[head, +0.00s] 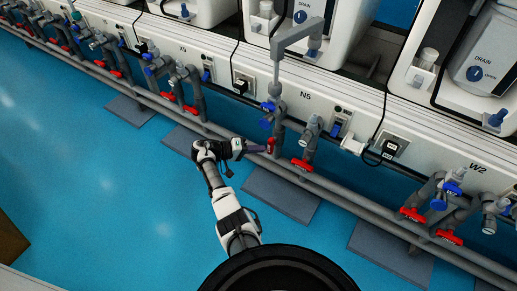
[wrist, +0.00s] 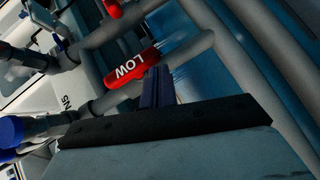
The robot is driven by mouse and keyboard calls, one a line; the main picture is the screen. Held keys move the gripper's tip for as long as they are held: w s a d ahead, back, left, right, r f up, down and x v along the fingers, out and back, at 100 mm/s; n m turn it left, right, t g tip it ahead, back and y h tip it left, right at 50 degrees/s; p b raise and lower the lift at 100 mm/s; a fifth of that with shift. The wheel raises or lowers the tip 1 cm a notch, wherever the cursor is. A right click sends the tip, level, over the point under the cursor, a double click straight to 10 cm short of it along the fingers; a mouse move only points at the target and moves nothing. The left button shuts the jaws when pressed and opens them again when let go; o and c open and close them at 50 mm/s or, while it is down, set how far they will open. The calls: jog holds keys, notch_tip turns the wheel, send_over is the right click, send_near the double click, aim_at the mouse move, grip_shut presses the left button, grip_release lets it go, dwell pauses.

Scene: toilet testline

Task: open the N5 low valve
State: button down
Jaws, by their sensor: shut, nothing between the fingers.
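The N5 low valve has a red handle with white "LOW" lettering (wrist: 132,67) in the wrist view. It sits on a grey pipe and appears tilted in that picture. The closed fingers of my gripper (wrist: 157,72) are just beside the handle's lettered end; whether they touch it I cannot tell.
Another red handle (head: 302,165) hangs to the right on the neighbouring N5 pipe. Blue valve knobs (head: 267,122) sit above the handles. A long grey pipe (head: 340,190) runs along the row. The blue floor (head: 90,190) to the left is clear.

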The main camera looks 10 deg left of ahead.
jog(key=v, duration=1.3)
jog(key=shift+a+r, duration=0.1)
jog(key=shift+a, duration=0.1)
